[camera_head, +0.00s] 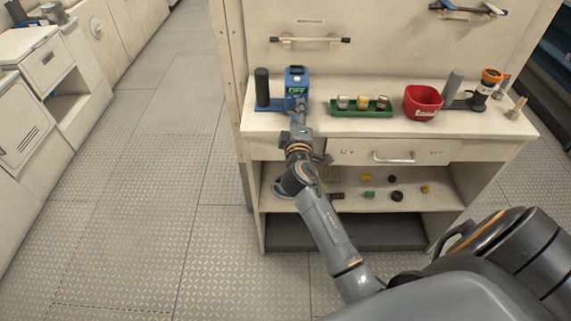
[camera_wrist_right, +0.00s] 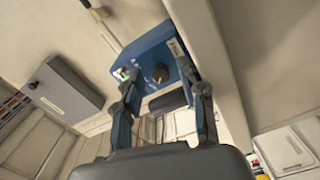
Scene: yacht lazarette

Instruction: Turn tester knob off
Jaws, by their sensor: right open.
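The tester (camera_head: 296,78) is a blue box at the left end of the workbench top. Its display reads "OFF" in green letters. In the right wrist view, the tester (camera_wrist_right: 147,52) shows a dark round knob (camera_wrist_right: 160,73) on its face and a small green light. My right gripper (camera_head: 299,110) is in front of the tester, with its fingers spread apart. In the wrist view the knob shows between the open fingers, and I cannot tell whether they touch it. In the head view the gripper hides the knob. My left gripper is out of view.
A dark cylinder (camera_head: 262,86) stands left of the tester. To the right are a green tray (camera_head: 350,113) with small items, a red bin (camera_head: 422,101) and an orange-topped grinder-like item (camera_head: 485,88). Small parts lie on the shelf below. Floor to the left is clear.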

